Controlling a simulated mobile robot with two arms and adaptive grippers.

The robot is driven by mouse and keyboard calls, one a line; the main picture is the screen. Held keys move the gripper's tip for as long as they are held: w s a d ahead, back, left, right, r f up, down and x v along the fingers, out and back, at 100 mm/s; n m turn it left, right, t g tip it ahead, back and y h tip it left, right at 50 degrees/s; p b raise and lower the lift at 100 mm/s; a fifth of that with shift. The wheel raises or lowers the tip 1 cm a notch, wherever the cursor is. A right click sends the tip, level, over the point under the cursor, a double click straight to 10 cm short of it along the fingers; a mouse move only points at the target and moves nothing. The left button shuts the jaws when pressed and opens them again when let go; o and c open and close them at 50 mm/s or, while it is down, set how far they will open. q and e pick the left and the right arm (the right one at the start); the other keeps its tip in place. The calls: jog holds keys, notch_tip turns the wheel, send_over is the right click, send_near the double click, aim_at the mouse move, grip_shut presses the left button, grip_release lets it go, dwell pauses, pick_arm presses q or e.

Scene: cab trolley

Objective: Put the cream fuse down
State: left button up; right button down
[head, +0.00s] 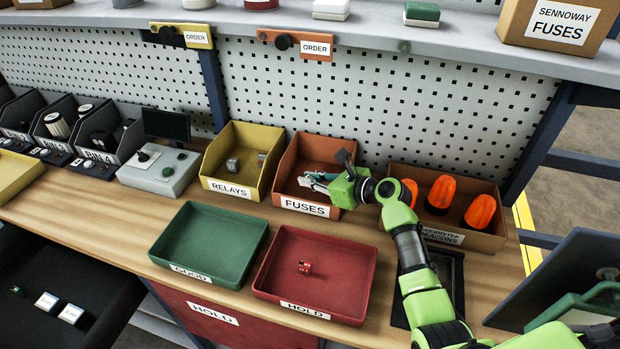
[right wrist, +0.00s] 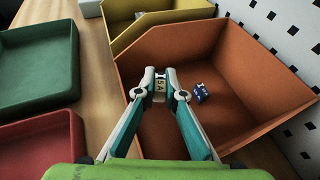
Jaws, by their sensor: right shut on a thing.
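My right gripper (head: 313,180) reaches over the orange FUSES bin (head: 317,206). In the right wrist view the gripper (right wrist: 160,82) is shut on the cream fuse (right wrist: 160,87), which shows "5A" between the fingertips. The fuse is over the bin's inside, near its left wall; whether it touches the floor I cannot tell. A blue fuse (right wrist: 200,93) lies on the bin floor to the right of the fingertips. In the head view the cream fuse is too small or hidden to make out. My left gripper is not in view.
The yellow RELAYS bin (head: 222,186) stands left of the FUSES bin, and a box of orange beacons (head: 455,238) right of it. In front are the green GOOD tray (head: 190,274) and the red HOLD tray (head: 283,295), which holds a red fuse (head: 304,268).

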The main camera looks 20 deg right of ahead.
jog(key=shift+f, duration=0.45)
jog(key=c, duration=2.1)
grip_release()
jog(key=shift+r, duration=0.5)
jog(key=b+v, duration=0.1)
jog(key=v, duration=1.1)
